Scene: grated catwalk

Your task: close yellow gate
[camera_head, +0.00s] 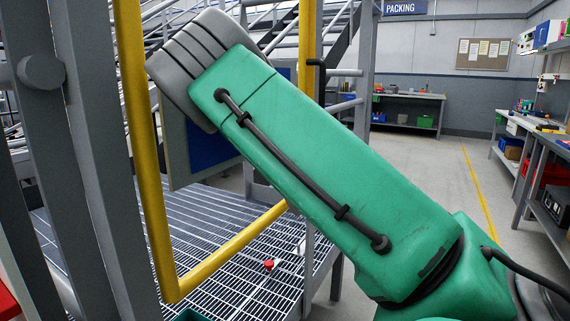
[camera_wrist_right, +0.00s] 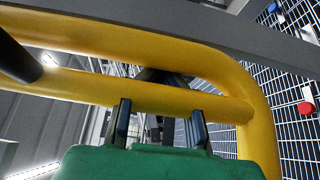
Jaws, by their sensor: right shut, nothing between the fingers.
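The yellow gate (camera_head: 145,150) is a tubular frame on the left of the head view, with a low bar and a second upright on the right. A black handle-like piece (camera_head: 318,78) is beside that upright. My green right arm crosses in front of the gate and hides part of it. My right gripper (camera_wrist_right: 160,106) shows only in the wrist view, shut and empty, its dark fingers up against or just beside the lower yellow tube (camera_wrist_right: 75,86). Contact is unclear. My left gripper is not in view.
Grey posts (camera_head: 92,150) stand close on the left. The grated floor (camera_head: 240,285) lies beyond the gate, with a small red and white object (camera_head: 271,265) on it. Benches (camera_head: 412,108) and open concrete floor are at the right and back.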

